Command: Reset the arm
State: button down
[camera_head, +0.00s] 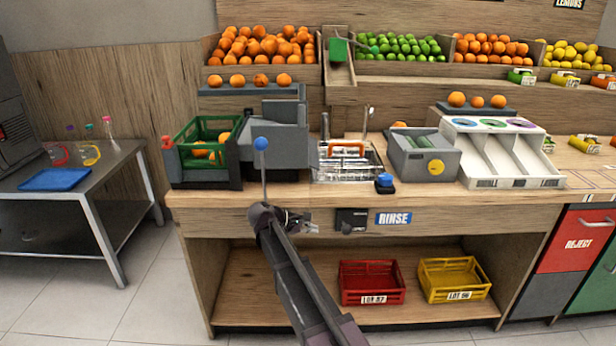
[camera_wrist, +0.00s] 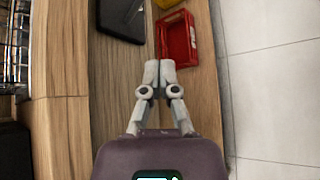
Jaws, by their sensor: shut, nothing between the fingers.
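My gripper (camera_wrist: 159,73) is shut and empty in the wrist view, its two grey fingers side by side. In the head view my gripper (camera_head: 307,226) is small, just in front of the counter's front face, left of the RINSE sign (camera_head: 394,218). My arm reaches up to it from the bottom middle of the picture. Nothing is touching the fingers as far as I can see.
The wooden counter (camera_head: 480,195) carries a green crate (camera_head: 190,158), a grey machine (camera_head: 276,130), a sink with a wire basket (camera_head: 345,165) and a white sorter (camera_head: 500,155). A red crate (camera_head: 372,283) and yellow crate (camera_head: 453,280) sit on the lower shelf. Open floor lies left.

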jog(key=s+d+f+m+g+y, duration=0.3)
jog(key=s+d+f+m+y, duration=0.3)
jog(key=s+d, duration=0.65)
jog(key=s+d+f+m+g+y, duration=0.25)
jog(key=s+m+y, duration=0.4)
jog(key=s, duration=0.65)
notch_tip(320, 180, up, 21)
jog(key=m+h+p, duration=0.1)
jog(key=h+p, duration=0.1)
jog(key=p, duration=1.9)
jog(key=shift+w+m+t, duration=0.2)
jog(key=shift+m+t, duration=0.15)
jog(key=shift+t, duration=0.1)
jog(key=c, duration=1.4)
grip_release()
jog(key=shift+d, duration=0.1)
